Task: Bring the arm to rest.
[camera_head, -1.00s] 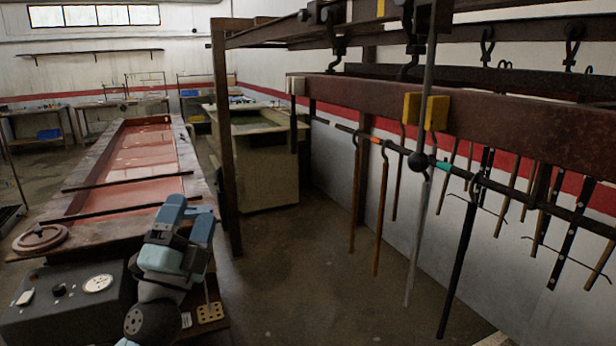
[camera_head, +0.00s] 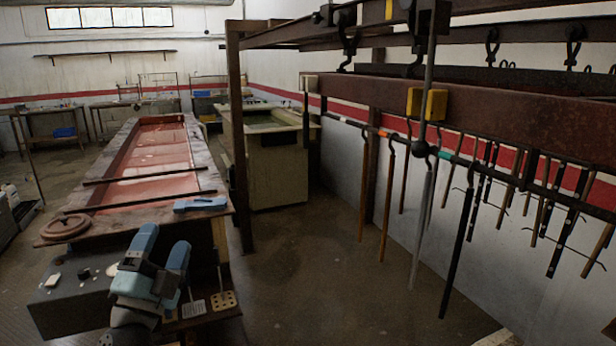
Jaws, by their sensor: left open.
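My left gripper (camera_head: 164,243) shows at the lower left, with two blue fingers pointing up and apart. Nothing shows between them. It is in front of the near end of the long tank (camera_head: 222,190) with a red-brown inside, above a dark control box (camera_head: 85,306). My right gripper is not in view.
A rusty rack beam (camera_head: 520,120) with yellow blocks and a rail of hanging rods fills the right. Open floor (camera_head: 310,265) lies between tank and rack.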

